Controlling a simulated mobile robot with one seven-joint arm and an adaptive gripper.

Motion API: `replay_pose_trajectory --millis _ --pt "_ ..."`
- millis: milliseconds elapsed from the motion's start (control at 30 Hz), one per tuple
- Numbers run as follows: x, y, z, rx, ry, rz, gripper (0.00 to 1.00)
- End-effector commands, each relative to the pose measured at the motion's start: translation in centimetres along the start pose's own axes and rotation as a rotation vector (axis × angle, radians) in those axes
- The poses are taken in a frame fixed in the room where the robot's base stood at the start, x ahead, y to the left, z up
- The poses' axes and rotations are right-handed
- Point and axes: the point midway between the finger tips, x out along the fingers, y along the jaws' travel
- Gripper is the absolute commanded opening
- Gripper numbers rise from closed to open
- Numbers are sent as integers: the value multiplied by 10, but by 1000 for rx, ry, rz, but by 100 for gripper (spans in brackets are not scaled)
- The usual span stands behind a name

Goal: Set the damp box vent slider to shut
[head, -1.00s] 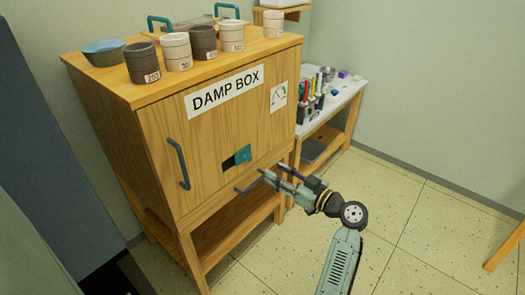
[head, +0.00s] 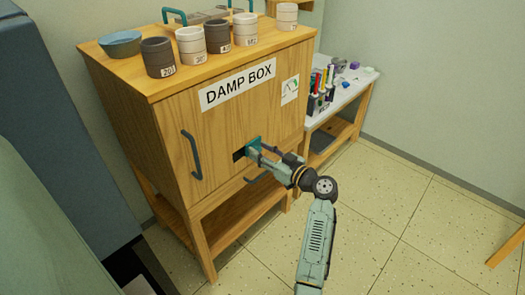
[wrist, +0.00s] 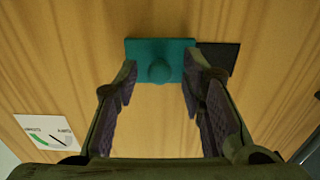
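The damp box (head: 222,127) is a wooden cabinet with a "DAMP BOX" label on its front. Its vent slider (head: 253,143) is a teal plate; it also shows in the wrist view (wrist: 160,51), with a round knob (wrist: 160,71) in its middle. Part of the dark vent opening (head: 238,155) is uncovered left of the plate in the head view, and right of it in the wrist view (wrist: 219,58). My gripper (wrist: 160,88) is open, with a finger on each side of the knob and gaps between. In the head view my gripper (head: 263,154) is at the slider.
A gauge (head: 290,90) is at the upper right. Several pots and a blue bowl (head: 120,44) stand on top.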

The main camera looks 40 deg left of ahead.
Motion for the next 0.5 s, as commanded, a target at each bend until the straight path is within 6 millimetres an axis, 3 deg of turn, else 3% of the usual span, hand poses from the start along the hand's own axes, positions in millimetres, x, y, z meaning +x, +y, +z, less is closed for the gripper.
replay_pose_trajectory --millis 100,500 --pt "0 0 0 0 0 0 37" --pt "0 0 0 0 0 0 10"
